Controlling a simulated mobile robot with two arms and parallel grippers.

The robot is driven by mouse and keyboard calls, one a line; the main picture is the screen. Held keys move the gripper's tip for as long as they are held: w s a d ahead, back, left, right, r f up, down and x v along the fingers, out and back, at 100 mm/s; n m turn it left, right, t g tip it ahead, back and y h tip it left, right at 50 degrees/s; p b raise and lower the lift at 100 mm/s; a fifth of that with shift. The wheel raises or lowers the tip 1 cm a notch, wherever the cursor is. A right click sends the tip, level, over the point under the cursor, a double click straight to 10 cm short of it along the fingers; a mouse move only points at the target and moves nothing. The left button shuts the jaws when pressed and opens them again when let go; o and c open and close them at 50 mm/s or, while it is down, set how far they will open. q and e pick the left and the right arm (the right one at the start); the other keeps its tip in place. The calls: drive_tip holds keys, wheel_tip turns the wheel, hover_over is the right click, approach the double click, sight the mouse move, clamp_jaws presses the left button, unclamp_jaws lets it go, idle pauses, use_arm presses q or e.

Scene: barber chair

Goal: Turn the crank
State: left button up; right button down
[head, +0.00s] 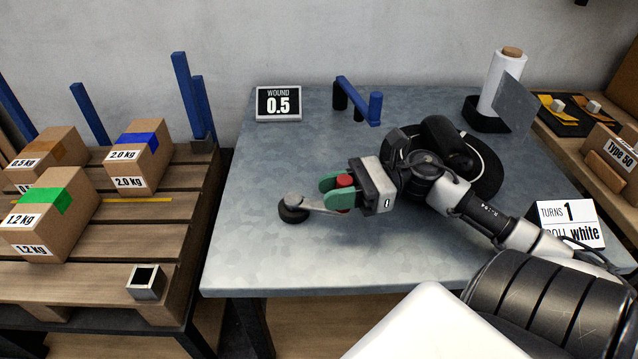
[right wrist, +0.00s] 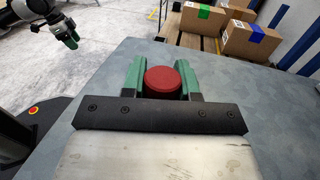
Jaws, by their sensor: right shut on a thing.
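The crank has a light grey arm (head: 318,204) on a dark round hub (head: 291,213) at the left part of the metal table. The arm reaches right from the hub towards its red knob (head: 345,181). My right gripper (head: 340,189) has its green fingers shut on the red knob, which also shows between them in the right wrist view (right wrist: 163,82). Fingers and gripper body hide part of the knob. My left gripper (right wrist: 68,38) shows small at the upper left of the right wrist view, away from the crank; its opening is unclear.
A display (head: 279,104) reads "WOUND 0.5". A card (head: 566,222) reads "TURNS 1" and "white". A blue bracket (head: 357,97) and a white roll (head: 500,88) stand at the back. A black coiled thing (head: 487,170) lies behind my right arm. Boxes (head: 137,158) sit on a pallet left.

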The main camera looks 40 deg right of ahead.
use_arm(q)
drive_tip(key=shift+s+f, duration=0.1)
idle(0.4)
use_arm(e)
drive_tip(key=c, duration=0.8)
unclamp_jaws()
drive_tip(key=shift+c, duration=0.2)
drive_tip(key=shift+r, duration=0.55)
wheel_tip(320, 180, up, 3)
drive_tip(key=shift+r+p, duration=0.15)
drive_tip(key=shift+p, duration=0.4)
use_arm(q)
drive_tip(key=p+x, duration=0.1)
drive_tip(key=x, duration=0.7)
drive_tip(key=shift+s+g+p, duration=0.3)
drive_tip(key=shift+p, duration=0.05)
use_arm(e)
drive_tip(key=s+d+r, duration=0.4)
drive_tip(key=s+r, duration=0.2)
drive_tip(key=s, duration=0.5)
drive_tip(key=shift+r, duration=0.3)
use_arm(q)
drive_tip(key=shift+d, duration=0.1)
use_arm(e)
drive_tip(key=shift+c, duration=0.2)
